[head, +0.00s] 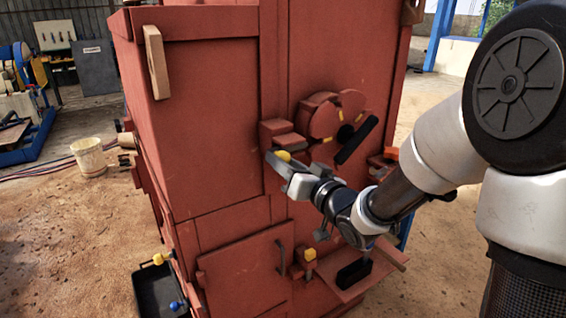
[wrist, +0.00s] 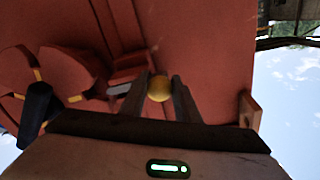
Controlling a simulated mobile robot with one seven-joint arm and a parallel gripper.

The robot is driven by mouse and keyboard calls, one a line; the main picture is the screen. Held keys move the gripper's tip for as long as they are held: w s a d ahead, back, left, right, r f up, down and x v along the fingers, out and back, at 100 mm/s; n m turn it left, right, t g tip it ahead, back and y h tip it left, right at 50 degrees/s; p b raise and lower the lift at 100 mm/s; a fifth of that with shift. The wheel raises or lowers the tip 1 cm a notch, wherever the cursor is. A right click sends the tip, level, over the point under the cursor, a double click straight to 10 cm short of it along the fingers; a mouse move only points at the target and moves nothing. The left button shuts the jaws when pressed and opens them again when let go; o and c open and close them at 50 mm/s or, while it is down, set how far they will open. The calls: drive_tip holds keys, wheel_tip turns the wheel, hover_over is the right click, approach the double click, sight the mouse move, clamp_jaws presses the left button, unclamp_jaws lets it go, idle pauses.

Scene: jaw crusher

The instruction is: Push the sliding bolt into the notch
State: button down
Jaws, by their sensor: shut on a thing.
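The sliding bolt's yellow knob (head: 283,156) shows at my gripper on the front of the red crusher. In the wrist view the knob (wrist: 159,88) sits between the two fingers of my gripper (wrist: 160,82), which is shut on it. A grey bar, seemingly the bolt (wrist: 127,88), runs from beside the fingers toward the red notched wheel (wrist: 62,75). In the head view the notched wheel (head: 324,118) is just up and right of my gripper (head: 277,163). Whether the bolt's tip sits in a notch is hidden.
A black handle (head: 357,140) sticks out from the wheel, close to my gripper. Below are another yellow knob (head: 309,254), a door handle (head: 281,258) and a shelf with a black block (head: 353,273). A black tray (head: 150,293) stands at lower left.

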sight(291, 151)
drive_tip(key=shift+w+d+r+p, duration=0.1)
drive_tip(key=shift+w+d, duration=0.3)
drive_tip(key=shift+d, duration=0.2)
drive_tip(key=shift+w+d+p, duration=0.1)
drive_tip(key=shift+w+d, duration=0.3)
drive_tip(key=shift+d, duration=0.2)
drive_tip(key=shift+w+d+r+p, duration=0.1)
drive_tip(key=shift+w+d, duration=0.3)
drive_tip(key=shift+d, duration=0.2)
drive_tip(key=shift+d+f, duration=0.1)
drive_tip(key=shift+d, duration=0.05)
drive_tip(key=c, duration=1.3)
unclamp_jaws()
drive_tip(key=shift+w, duration=0.15)
drive_tip(key=shift+c, duration=0.2)
drive_tip(key=b+v, duration=0.6)
drive_tip(key=v, duration=1.1)
drive_tip(key=shift+s, duration=0.25)
drive_tip(key=shift+d, duration=0.1)
